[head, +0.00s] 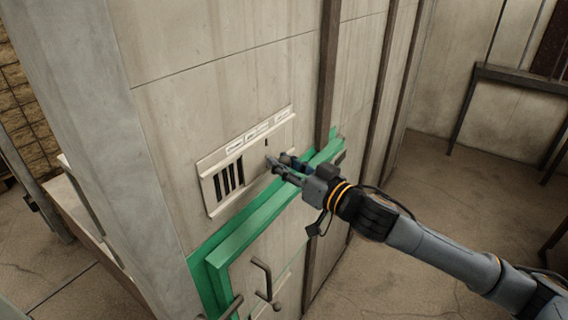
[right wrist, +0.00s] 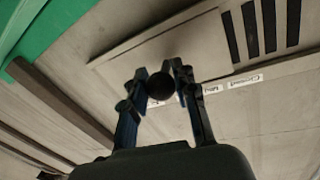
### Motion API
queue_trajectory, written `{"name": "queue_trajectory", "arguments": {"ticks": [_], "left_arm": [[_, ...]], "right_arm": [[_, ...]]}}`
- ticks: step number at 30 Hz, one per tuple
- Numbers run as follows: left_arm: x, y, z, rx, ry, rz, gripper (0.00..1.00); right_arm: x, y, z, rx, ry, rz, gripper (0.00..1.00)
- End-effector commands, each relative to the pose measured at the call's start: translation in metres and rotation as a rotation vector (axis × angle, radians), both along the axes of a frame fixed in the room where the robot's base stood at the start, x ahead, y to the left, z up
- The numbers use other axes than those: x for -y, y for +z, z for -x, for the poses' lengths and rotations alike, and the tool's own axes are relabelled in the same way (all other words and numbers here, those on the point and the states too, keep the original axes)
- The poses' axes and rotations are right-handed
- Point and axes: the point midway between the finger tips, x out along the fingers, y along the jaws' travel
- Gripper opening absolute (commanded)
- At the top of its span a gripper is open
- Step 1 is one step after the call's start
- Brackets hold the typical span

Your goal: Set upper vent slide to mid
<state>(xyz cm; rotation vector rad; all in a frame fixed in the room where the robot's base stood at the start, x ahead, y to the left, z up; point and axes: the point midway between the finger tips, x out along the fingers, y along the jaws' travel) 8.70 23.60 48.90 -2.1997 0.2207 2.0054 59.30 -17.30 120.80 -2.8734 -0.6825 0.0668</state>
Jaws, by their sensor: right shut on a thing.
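The upper vent (head: 207,165) is a pale framed panel on the wall, with several dark open slots (head: 228,181) at its left end. A plain slide plate (head: 256,158) covers the part to the right of them. My right gripper (head: 273,163) reaches it from the right. In the right wrist view, my right gripper (right wrist: 158,78) is shut on a round black knob (right wrist: 160,86) in front of the plate (right wrist: 130,55). The dark slots also show there, at upper right. In the head view the fingers largely hide the knob. My left gripper is out of view.
Small label plates (head: 250,134) run along the vent's upper edge; one in the wrist view seems to read "Closed". Below is a green door frame (head: 240,235) with dark handles (head: 262,278). A dark vertical post (head: 328,75) stands right of the vent.

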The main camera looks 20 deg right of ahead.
Motion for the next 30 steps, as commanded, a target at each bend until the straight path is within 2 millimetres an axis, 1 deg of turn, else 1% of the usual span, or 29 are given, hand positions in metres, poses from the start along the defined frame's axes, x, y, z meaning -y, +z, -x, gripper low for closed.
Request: {"name": "queue_trajectory", "arguments": {"ticks": [4,9,12,21,22,25,30], "left_arm": [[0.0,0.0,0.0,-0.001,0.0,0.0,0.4],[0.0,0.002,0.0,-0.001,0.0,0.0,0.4],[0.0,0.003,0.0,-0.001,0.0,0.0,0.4],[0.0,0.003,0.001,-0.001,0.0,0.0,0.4],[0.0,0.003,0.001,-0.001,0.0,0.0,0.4],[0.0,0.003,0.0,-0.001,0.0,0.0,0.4],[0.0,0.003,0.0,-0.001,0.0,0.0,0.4]], "right_arm": [[-0.002,0.0,0.001,0.0,0.001,-0.001,0.0],[-0.023,0.0,0.017,-0.001,0.006,-0.005,0.0],[-0.031,0.0,0.024,-0.002,0.002,-0.003,0.0],[-0.031,0.0,0.025,0.0,-0.001,0.0,0.0],[-0.031,0.0,0.025,0.0,-0.001,0.0,0.31],[-0.031,0.0,0.025,0.0,-0.001,0.0,0.52],[-0.031,0.0,0.025,0.0,-0.001,0.0,0.52]]}}
